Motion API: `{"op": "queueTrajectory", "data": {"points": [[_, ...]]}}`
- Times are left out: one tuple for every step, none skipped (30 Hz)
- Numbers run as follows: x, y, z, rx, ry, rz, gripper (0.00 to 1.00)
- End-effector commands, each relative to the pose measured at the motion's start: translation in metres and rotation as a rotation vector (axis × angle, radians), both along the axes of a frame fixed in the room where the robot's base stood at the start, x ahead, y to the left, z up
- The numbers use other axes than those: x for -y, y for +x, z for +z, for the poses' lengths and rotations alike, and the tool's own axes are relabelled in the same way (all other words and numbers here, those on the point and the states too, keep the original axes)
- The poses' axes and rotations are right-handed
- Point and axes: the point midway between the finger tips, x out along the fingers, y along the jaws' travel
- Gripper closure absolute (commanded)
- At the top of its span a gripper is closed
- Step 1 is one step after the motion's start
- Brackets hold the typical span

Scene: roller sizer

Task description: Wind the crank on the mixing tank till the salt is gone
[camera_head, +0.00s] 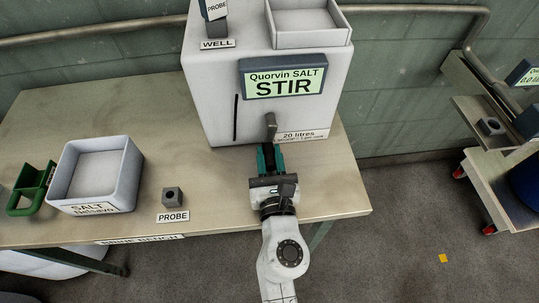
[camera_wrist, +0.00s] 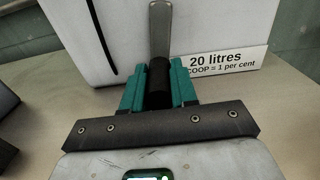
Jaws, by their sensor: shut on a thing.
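The mixing tank (camera_head: 205,95) is a large white box standing on the bench. Its screen (camera_head: 284,77) reads "Quorvin SALT STIR". The crank (camera_head: 271,120) is a grey arm low on the tank's front; in the wrist view its arm (camera_wrist: 160,35) points down to a black grip (camera_wrist: 159,82). My gripper (camera_head: 270,158) has teal fingers and is shut on that black grip; it also shows in the wrist view (camera_wrist: 159,90). The inside of the tank is hidden, so I cannot see the salt in it.
A white salt tray (camera_head: 125,165), a green scoop (camera_head: 35,190) and a small grey probe block (camera_head: 172,196) are on the bench (camera_head: 225,195) at left. A wheeled cart (camera_head: 500,165) stands at right. An open tray (camera_head: 308,22) tops the tank.

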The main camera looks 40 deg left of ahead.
Motion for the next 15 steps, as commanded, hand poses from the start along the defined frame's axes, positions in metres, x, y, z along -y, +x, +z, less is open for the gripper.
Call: {"op": "queueTrajectory", "data": {"points": [[0.0001,-0.0001,0.0000,0.000,0.000,0.000,1.00],[0.0001,-0.0001,0.0000,0.000,0.000,0.000,1.00],[0.0001,-0.0001,0.0000,-0.001,0.001,0.000,1.00],[0.0000,-0.0001,0.0000,-0.002,0.001,0.000,1.00],[-0.0001,-0.0002,0.0000,-0.003,0.003,0.000,1.00],[-0.0002,-0.0004,0.0000,-0.006,0.005,0.000,1.00],[-0.0004,-0.0007,0.0001,-0.009,0.008,0.000,1.00],[-0.0007,-0.0010,0.0001,-0.013,0.011,0.001,1.00],[-0.0011,-0.0014,0.0003,-0.020,0.017,0.001,1.00],[-0.0014,-0.0018,0.0004,-0.027,0.023,0.001,1.00],[-0.0018,-0.0023,0.0004,-0.036,0.030,0.001,1.00],[-0.0024,-0.0030,0.0007,-0.049,0.042,0.001,1.00],[-0.0029,-0.0036,0.0009,-0.060,0.051,0.001,1.00],[-0.0034,-0.0042,0.0012,-0.073,0.062,0.001,1.00],[-0.0044,-0.0053,0.0016,-0.091,0.077,0.001,1.00]]}}
